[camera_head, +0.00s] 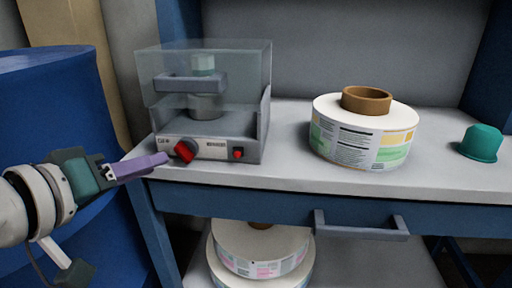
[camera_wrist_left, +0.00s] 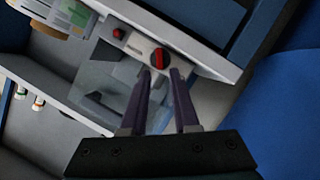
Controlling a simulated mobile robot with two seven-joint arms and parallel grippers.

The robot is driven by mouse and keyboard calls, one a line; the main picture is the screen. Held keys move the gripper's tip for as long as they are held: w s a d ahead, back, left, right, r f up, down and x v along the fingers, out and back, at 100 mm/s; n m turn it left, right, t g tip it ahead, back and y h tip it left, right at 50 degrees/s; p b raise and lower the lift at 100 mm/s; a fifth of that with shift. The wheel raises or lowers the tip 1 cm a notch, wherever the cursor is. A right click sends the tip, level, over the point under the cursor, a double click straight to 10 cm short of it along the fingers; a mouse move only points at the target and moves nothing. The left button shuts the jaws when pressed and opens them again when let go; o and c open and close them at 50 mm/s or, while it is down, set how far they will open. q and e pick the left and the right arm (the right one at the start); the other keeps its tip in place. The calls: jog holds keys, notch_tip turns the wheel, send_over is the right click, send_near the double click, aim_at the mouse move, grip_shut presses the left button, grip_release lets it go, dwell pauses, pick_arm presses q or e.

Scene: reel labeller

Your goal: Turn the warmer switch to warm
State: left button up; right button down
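The warmer (camera_head: 205,125) is a grey box with a clear cover, standing at the left end of the bench. Its front panel carries a red knob (camera_head: 185,151), the warmer switch, on the left and a small red button (camera_head: 238,153) on the right. The knob looks tilted; the panel's small print is unreadable. My left gripper (camera_head: 165,160) is just left of the knob, in front of the panel. In the left wrist view its two purple fingers (camera_wrist_left: 161,73) are apart and empty, with the knob (camera_wrist_left: 159,58) just beyond and between the tips. My right gripper is not in view.
A label reel (camera_head: 362,145) with a brown core and a teal cap (camera_head: 481,143) stand on the bench (camera_head: 290,175) to the right. A drawer handle (camera_head: 360,230) sticks out below. More reels (camera_head: 262,250) lie on the lower shelf. A blue drum (camera_head: 60,110) stands at left.

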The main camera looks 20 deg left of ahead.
aim_at(181, 155)
pick_arm(q)
jog(key=b+x, duration=0.2)
jog(key=x, duration=0.4)
jog(key=shift+f, duration=0.1)
jog(key=shift+b+x, duration=0.5)
jog(key=shift+x, duration=0.3)
grip_shut()
